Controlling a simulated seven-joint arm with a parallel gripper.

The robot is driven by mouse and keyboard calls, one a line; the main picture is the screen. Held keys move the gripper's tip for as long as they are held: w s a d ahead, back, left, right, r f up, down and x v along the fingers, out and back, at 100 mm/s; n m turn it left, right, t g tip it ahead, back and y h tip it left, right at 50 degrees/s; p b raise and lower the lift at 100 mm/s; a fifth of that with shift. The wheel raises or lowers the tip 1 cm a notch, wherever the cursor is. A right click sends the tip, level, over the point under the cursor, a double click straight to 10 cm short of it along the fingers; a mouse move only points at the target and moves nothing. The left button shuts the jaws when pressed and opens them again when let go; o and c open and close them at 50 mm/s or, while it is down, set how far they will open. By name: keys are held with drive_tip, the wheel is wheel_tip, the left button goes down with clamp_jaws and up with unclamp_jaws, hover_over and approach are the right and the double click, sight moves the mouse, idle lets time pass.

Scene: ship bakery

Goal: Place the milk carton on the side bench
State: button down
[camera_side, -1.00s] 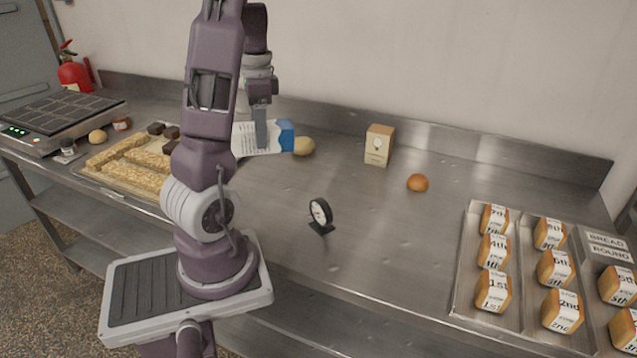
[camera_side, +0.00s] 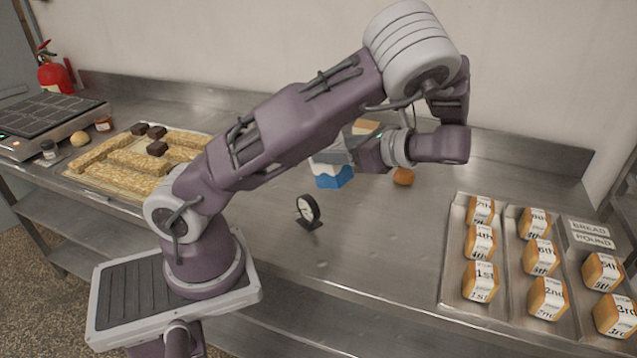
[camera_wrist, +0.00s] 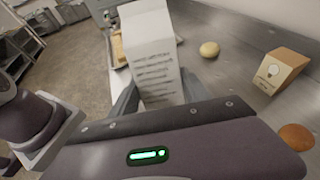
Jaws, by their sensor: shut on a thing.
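The milk carton, white with a blue end, is in my gripper. In the side view the carton (camera_side: 333,175) has its blue end down, partly hidden by my gripper (camera_side: 352,152). It is over the middle of the steel counter; I cannot tell how far above it. In the wrist view the carton's white printed face (camera_wrist: 153,62) stands between the two fingers of my gripper (camera_wrist: 158,92), which is shut on it. I cannot tell which surface is the side bench.
A small dial clock (camera_side: 308,211) stands in front of the carton. An orange-brown round item (camera_side: 403,177) and a bulb-marked box (camera_wrist: 281,71) are close by, with a pale round item (camera_wrist: 209,49). Bread trays (camera_side: 450,255) are right; a pastry tray (camera_side: 108,195) is left.

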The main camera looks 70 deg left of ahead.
drive_tip(key=w+d+r+m+t+y, duration=0.2)
drive_tip(key=w+d+m+t+y, duration=0.45)
drive_tip(key=d, duration=0.45)
drive_tip(key=shift+n+h, duration=0.25)
drive_tip(key=shift+n, duration=0.1)
wheel_tip(320, 180, down, 15)
drive_tip(key=shift+r, duration=0.2)
drive_tip(key=shift+f, duration=0.1)
drive_tip(key=c, duration=0.5)
unclamp_jaws()
